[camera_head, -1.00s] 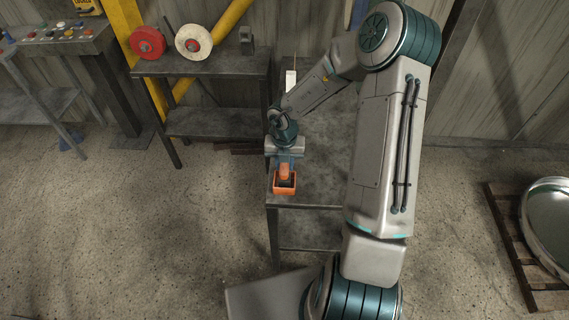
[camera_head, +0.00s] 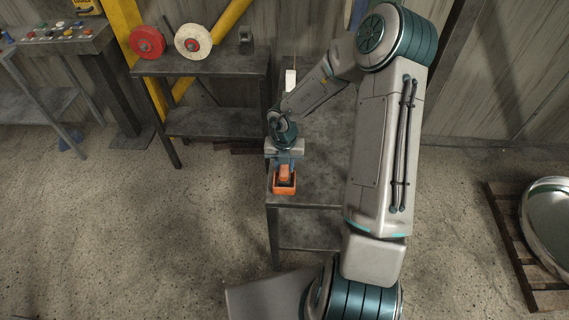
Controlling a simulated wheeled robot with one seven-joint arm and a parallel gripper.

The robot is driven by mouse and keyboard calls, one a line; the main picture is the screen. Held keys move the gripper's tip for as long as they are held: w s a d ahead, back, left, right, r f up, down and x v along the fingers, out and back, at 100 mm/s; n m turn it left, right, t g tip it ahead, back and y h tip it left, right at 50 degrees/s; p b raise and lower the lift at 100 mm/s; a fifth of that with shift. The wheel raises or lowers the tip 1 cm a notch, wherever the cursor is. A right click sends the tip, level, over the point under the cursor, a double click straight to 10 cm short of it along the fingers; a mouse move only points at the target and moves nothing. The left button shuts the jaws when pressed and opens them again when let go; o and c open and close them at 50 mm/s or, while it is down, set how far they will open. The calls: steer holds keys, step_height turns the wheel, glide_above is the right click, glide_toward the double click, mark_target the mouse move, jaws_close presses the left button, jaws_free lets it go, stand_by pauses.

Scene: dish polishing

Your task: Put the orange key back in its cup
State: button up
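The cup (camera_head: 285,190) is a small open orange holder with a dark inside. It stands near the front left corner of the grey metal table. An orange piece that looks like the key (camera_head: 284,172) shows at the cup's back side, directly below my gripper (camera_head: 284,165). My gripper points down over the cup. Its fingertips are too small and too covered by the wrist to show whether they are closed on the orange piece. I cannot tell how deep the orange piece sits in the cup.
The table (camera_head: 318,192) is mostly bare, with a small white item (camera_head: 290,80) at its back. A shelf (camera_head: 205,65) to the left bears a red wheel (camera_head: 148,42) and a white wheel (camera_head: 193,41). A large metal dish (camera_head: 552,225) lies on a pallet at right.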

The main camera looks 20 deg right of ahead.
steer(key=o, duration=0.4)
steer(key=shift+o, duration=0.2)
step_height(320, 180, up, 14)
steer(key=p, duration=0.1)
stand_by(0.4)
step_height(320, 180, up, 7)
steer(key=p, duration=0.5)
stand_by(0.4)
steer(key=shift+f, duration=0.1)
